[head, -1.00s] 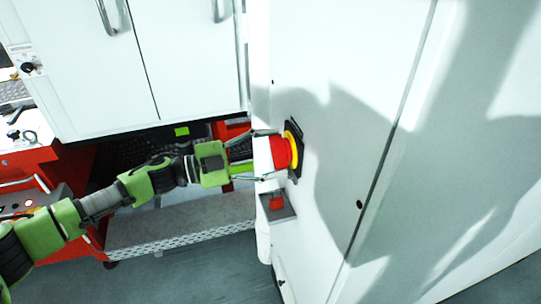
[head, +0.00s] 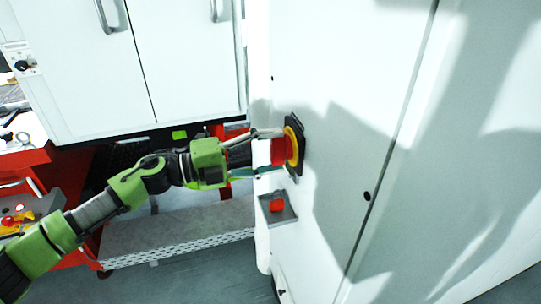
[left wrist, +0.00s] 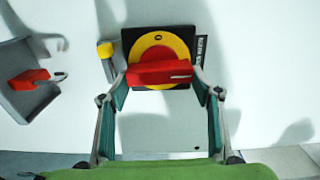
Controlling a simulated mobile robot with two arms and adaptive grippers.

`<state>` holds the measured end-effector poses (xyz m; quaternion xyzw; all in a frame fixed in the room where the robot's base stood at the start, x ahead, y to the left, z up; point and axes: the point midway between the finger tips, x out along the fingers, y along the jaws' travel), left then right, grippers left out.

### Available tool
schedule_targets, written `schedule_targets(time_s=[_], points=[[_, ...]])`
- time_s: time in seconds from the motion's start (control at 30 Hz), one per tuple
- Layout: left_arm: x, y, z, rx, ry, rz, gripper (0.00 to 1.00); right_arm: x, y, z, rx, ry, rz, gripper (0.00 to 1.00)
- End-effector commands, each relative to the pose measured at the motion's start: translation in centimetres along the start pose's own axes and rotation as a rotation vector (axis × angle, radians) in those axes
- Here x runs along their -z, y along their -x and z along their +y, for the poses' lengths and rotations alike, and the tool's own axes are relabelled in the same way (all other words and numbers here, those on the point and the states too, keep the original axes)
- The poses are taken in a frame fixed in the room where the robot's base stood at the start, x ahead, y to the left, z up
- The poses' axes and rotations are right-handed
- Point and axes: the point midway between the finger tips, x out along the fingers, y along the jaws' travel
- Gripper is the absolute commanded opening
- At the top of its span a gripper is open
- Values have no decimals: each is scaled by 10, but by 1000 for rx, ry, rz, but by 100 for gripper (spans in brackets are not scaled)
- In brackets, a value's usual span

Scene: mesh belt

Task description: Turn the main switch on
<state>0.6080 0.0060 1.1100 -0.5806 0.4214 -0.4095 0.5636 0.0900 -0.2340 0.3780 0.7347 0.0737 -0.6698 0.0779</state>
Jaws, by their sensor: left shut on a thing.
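The main switch has a red handle (head: 279,152) on a yellow disc (head: 295,142) and a black plate, fixed to the side of a white cabinet (head: 340,60). In the left wrist view the red handle (left wrist: 158,72) lies crosswise over the yellow disc (left wrist: 160,44). My left gripper (head: 274,153) reaches it from the left. In the left wrist view my left gripper (left wrist: 160,82) is shut on the handle, with one fingertip at each end. Part of a printed label on the plate is hidden. My right gripper is not in view.
A small grey tray (head: 289,215) with a red padlock (head: 277,204) sticks out from the cabinet just below the switch. White cupboards (head: 185,60) hang behind my left arm. A red workbench (head: 60,165) stands at the left.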

Motion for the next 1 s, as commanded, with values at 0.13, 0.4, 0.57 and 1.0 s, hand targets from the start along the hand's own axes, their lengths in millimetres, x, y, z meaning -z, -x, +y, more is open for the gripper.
schedule_targets(time_s=[0.13, 0.4, 0.57, 1.0], points=[[1, 0, 2, -1, -29, 1, 37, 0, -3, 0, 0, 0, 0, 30], [1, 0, 1, -1, -47, 1, 37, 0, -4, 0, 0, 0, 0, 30], [1, 0, 2, -2, -47, 2, 37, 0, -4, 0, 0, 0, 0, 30], [0, 0, 1, -1, -45, 1, 75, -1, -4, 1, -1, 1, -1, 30]])
